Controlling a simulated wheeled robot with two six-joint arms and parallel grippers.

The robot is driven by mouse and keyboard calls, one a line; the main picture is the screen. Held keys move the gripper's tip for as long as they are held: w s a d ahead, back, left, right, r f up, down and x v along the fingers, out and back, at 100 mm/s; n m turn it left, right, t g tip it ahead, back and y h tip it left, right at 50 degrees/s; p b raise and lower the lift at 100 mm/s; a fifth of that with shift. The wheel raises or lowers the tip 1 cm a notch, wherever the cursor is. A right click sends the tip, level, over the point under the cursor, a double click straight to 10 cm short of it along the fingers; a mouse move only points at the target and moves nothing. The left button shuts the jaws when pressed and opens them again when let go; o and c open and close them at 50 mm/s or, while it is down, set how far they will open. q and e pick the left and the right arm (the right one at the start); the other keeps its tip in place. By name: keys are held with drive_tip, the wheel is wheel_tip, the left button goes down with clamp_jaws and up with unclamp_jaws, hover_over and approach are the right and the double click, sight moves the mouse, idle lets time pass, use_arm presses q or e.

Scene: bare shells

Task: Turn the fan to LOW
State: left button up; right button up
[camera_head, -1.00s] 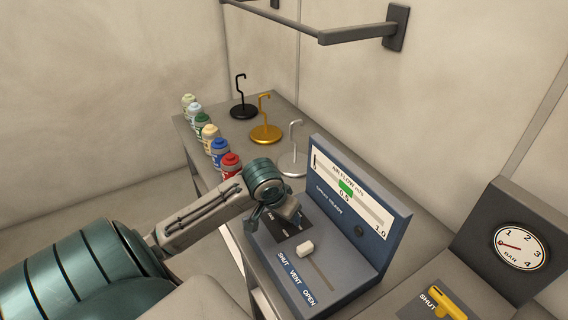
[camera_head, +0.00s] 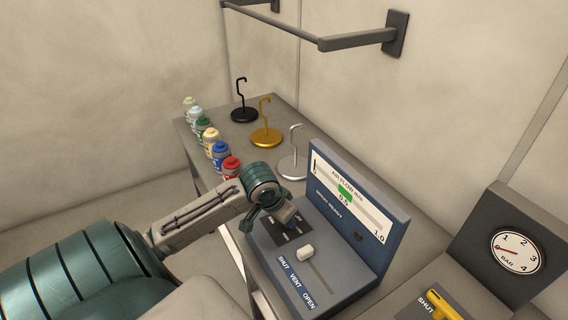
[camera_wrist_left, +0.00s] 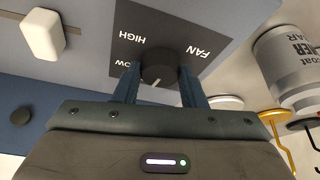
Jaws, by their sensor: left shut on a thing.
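The fan knob (camera_wrist_left: 160,70) is a dark round knob on a black plate (camera_wrist_left: 185,35) marked FAN and HIGH. A third label beside the left finger is partly hidden, with "OW" showing. My left gripper (camera_wrist_left: 160,88) is shut on the knob, one finger on each side. A short pale pointer line on the knob's face points towards the gripper's palm, at none of the readable words. In the head view, my left gripper (camera_head: 290,218) reaches down onto the plate of the blue-grey control box (camera_head: 340,284) and hides the knob. My right gripper is not in view.
A white slider (camera_head: 305,252) beside SHUT, VENT and OPEN sits close to the gripper. An air-flow gauge panel (camera_head: 388,222) rises behind. Several paint bottles (camera_head: 221,150) and three hooked stands (camera_head: 266,136) stand further back. A yellow-handled valve (camera_head: 446,298) is at right.

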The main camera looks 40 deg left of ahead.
use_arm(q)
drive_tip(key=shift+a+r+m+h+p, duration=0.15)
drive_tip(key=shift+m+h+p, duration=0.25)
drive_tip(key=shift+m+p, duration=0.4)
drive_tip(key=m+h+p, duration=0.1)
drive_tip(key=m, duration=0.1)
drive_tip(key=shift+m, duration=0.4)
drive_tip(key=m+h, duration=0.1)
drive_tip(key=m, duration=0.1)
drive_tip(key=shift+w+m+g, duration=0.15)
drive_tip(key=shift+m+g, duration=0.15)
drive_tip(key=shift+a+m+g+h+b, duration=0.1)
drive_tip(key=shift+m+g+h+b, duration=0.3)
drive_tip(key=shift+m, duration=1.2)
drive_tip(key=o, duration=1)
